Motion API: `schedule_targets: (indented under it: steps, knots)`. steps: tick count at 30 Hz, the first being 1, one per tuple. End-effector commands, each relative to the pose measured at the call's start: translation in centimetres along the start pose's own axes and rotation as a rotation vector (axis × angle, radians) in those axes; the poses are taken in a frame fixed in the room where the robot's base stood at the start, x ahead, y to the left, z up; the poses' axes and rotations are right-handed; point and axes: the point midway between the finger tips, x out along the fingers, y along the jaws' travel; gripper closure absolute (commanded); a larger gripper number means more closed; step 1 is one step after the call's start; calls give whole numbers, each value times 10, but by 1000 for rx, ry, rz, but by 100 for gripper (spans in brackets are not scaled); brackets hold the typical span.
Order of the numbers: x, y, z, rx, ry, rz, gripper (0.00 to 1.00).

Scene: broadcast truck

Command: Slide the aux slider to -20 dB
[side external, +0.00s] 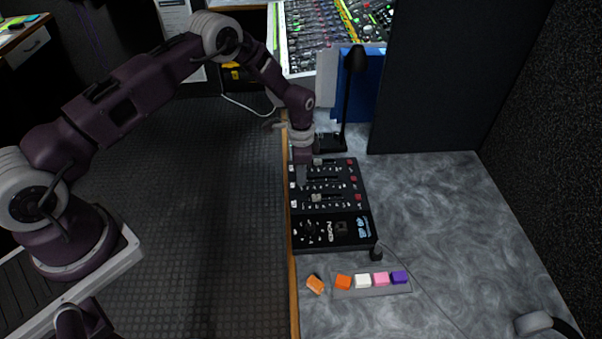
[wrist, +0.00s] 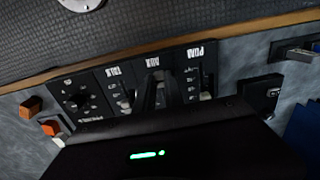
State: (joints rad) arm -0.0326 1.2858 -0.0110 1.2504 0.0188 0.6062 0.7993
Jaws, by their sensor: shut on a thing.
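The black mixer panel (side external: 362,212) lies on the grey desk along its wooden edge, with several slider strips. In the wrist view the AUX strip (wrist: 152,62) is the middle one, between the TALK strip (wrist: 116,76) and the PGM strip (wrist: 194,55); the labels look upside down. My gripper (side external: 301,182) points down onto the middle strip, near its left end in the side view. In the wrist view my gripper (wrist: 155,98) is shut over the AUX strip, on the aux slider cap. The fingers hide the cap and most nearby scale marks, so its dB value is unreadable.
A desk lamp (side external: 349,95) and a blue binder (side external: 371,85) stand behind the panel. An orange block (side external: 315,284) lies beside a grey strip with several coloured blocks in front of the panel. The desk right of the panel (side external: 430,210) is largely clear.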

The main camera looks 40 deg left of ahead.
Motion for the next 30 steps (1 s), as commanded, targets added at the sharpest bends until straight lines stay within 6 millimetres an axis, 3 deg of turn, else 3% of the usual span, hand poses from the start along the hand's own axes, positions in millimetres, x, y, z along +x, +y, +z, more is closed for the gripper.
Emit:
schedule_targets:
  steps: [5, 12, 20, 21, 24, 30]
  knots:
    - [-1, -1, -5, 1, 3, -3, 100]
    - [-1, -1, -36, 0, 4, -4, 100]
    - [-1, -1, -37, 0, 3, -3, 100]
    - [-1, -1, -37, 0, 3, -3, 85]
    - [-1, -1, -37, 0, 2, -2, 65]
    - [-1, 0, -36, 0, 1, -1, 64]
